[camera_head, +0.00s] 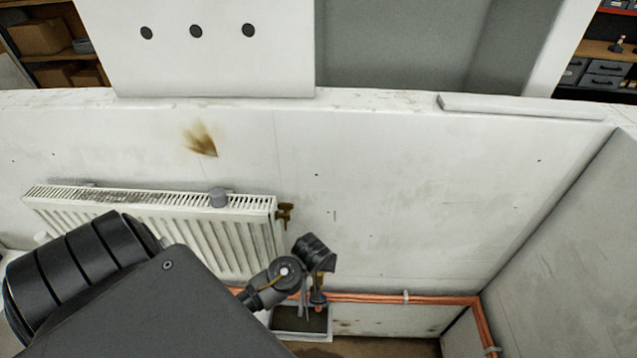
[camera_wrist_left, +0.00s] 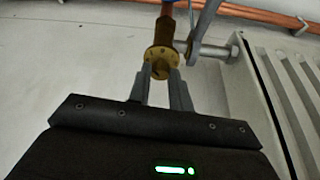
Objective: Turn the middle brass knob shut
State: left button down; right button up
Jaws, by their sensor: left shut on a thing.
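In the left wrist view, a round brass knob (camera_wrist_left: 161,61) sits on the end of a brass valve body (camera_wrist_left: 165,32). My left gripper (camera_wrist_left: 160,73) is shut on this knob, one grey finger at each side. In the head view, my left gripper (camera_head: 304,300) is low beside the right end of the radiator, and the held knob is hidden or too small to make out. Another brass fitting (camera_head: 285,213) is at the radiator's upper right corner. I cannot tell from these frames which knob is the middle one. My right gripper is not in view.
A white radiator (camera_head: 240,240) hangs on the wall (camera_head: 420,190). A grey lever (camera_wrist_left: 206,20) and a metal stub (camera_wrist_left: 215,50) are close to the held knob. A copper pipe (camera_head: 370,298) runs low along the wall. A tray (camera_head: 299,335) is below my gripper.

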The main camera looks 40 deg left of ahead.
pick_arm(q)
jog(key=m+h, duration=0.1)
jog(key=m, duration=0.2)
jog(key=m+h, duration=0.1)
jog(key=m, duration=0.1)
jog(key=shift+s+a+m, duration=0.1)
jog(key=shift+a+m, duration=0.05)
jog(key=shift+m, duration=0.25)
dwell(0.4)
jog(key=c, duration=1.3)
grip_release()
jog(key=shift+a, duration=0.1)
